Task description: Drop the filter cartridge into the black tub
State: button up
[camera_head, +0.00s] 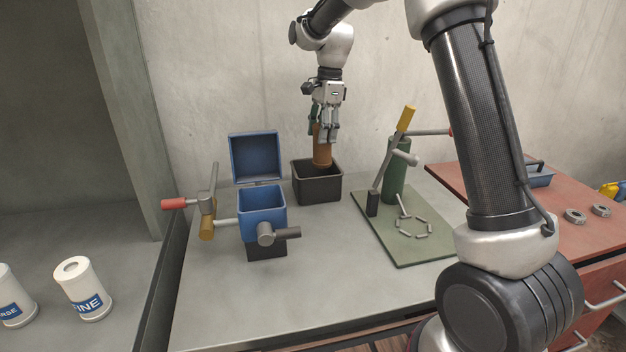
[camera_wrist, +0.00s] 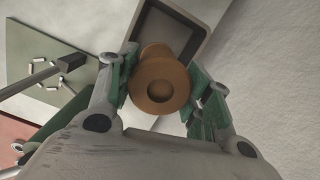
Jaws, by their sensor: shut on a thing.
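The filter cartridge (camera_head: 322,155) is an orange-brown cylinder, held upright by my gripper (camera_head: 325,128). My gripper is shut on its upper part, and its lower end is over the open top of the black tub (camera_head: 318,190). In the wrist view the cartridge (camera_wrist: 160,82) shows its round end with a recess, between the green-padded fingers of my gripper (camera_wrist: 160,90). The tub's rim (camera_wrist: 205,35) shows beyond it. I cannot tell whether the cartridge's lower end is inside the tub or just above it.
A blue box with an open lid (camera_head: 262,205) and handles stands left of the tub. A green mat (camera_head: 420,250) with a green cylinder (camera_head: 394,175) and lever is to the right. White canisters (camera_head: 82,290) stand far left. The grey table's front is clear.

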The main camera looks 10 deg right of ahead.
aim_at(322, 149)
jog(key=shift+f, duration=2.8)
jog(key=o, duration=1.3)
jog(key=shift+c, duration=0.2)
jog(key=r, duration=0.4)
jog(key=d+r, duration=0.1)
jog(key=r, duration=0.7)
jog(key=shift+w+d, duration=0.1)
jog(key=shift+d, duration=0.1)
